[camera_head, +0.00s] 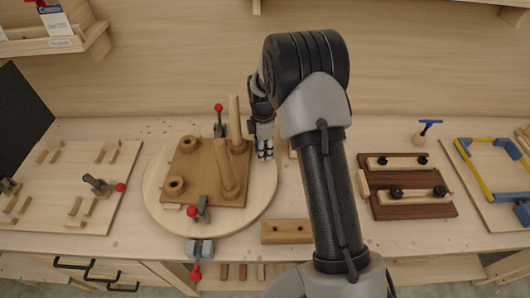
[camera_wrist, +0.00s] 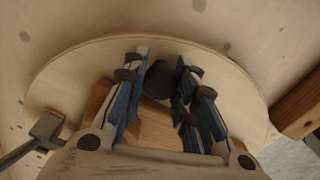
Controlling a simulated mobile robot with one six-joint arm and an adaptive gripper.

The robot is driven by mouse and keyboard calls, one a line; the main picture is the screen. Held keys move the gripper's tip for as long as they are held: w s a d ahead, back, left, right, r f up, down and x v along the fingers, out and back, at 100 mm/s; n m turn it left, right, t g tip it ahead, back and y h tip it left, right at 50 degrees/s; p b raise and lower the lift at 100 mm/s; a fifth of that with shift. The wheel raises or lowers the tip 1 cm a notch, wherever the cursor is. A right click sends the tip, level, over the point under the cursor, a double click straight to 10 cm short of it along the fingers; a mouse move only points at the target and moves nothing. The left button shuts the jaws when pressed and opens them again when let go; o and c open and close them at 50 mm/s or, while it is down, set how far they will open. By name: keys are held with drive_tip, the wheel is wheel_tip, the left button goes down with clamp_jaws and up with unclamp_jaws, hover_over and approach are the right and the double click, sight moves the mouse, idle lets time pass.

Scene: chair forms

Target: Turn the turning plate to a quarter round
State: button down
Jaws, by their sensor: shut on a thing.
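The turning plate (camera_head: 258,196) is a pale round wooden disc on the bench, left of centre; it also shows in the wrist view (camera_wrist: 75,78). A brown square board (camera_head: 203,160) lies on it, with two round sockets on its left and two wooden rods on its right. My gripper (camera_head: 265,152) is low over the plate's right side, pointing down. In the wrist view its fingers (camera_wrist: 160,88) are closed around a dark round knob (camera_wrist: 158,78) above the plate. The knob's lower part and its joint to the plate are hidden.
Red-tipped clamps stand behind (camera_head: 220,122) and in front (camera_head: 202,210) on the board. Another clamp (camera_head: 200,250) sits at the bench's front edge. A wooden block (camera_head: 286,231) lies right of the plate. A dark board with black knobs (camera_head: 410,207) is farther right.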

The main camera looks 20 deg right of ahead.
drive_tip(key=shift+w+n, duration=0.3)
drive_tip(key=shift+w, duration=0.2)
drive_tip(key=c, duration=1.3)
unclamp_jaws()
wheel_tip(320, 180, up, 12)
drive_tip(key=shift+r, duration=0.1)
